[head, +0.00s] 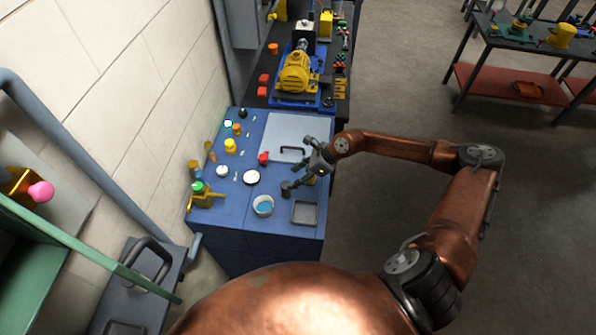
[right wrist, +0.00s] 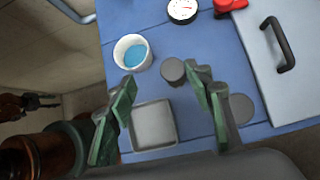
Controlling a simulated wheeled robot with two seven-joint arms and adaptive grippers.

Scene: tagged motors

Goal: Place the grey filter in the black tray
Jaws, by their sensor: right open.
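The grey filter, a short dark grey cylinder (right wrist: 172,71), stands on the blue bench top; it also shows in the head view (head: 285,188). The tray (head: 304,213) is square and shallow, with a grey floor and darker rim. It lies nearer my body than the filter and looks empty in the right wrist view (right wrist: 153,126). My right gripper (head: 302,179) is open above the bench near the filter. In the right wrist view, its green-padded fingers (right wrist: 165,95) are apart, with the filter beyond them, nearer the right finger. My left gripper is not in view.
A white cup with blue contents (head: 263,205) stands left of the tray. A white dial (head: 251,177) and a red part (head: 263,158) are behind. A grey panel with a black handle (head: 292,150) covers the far right. Small coloured parts crowd the left side.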

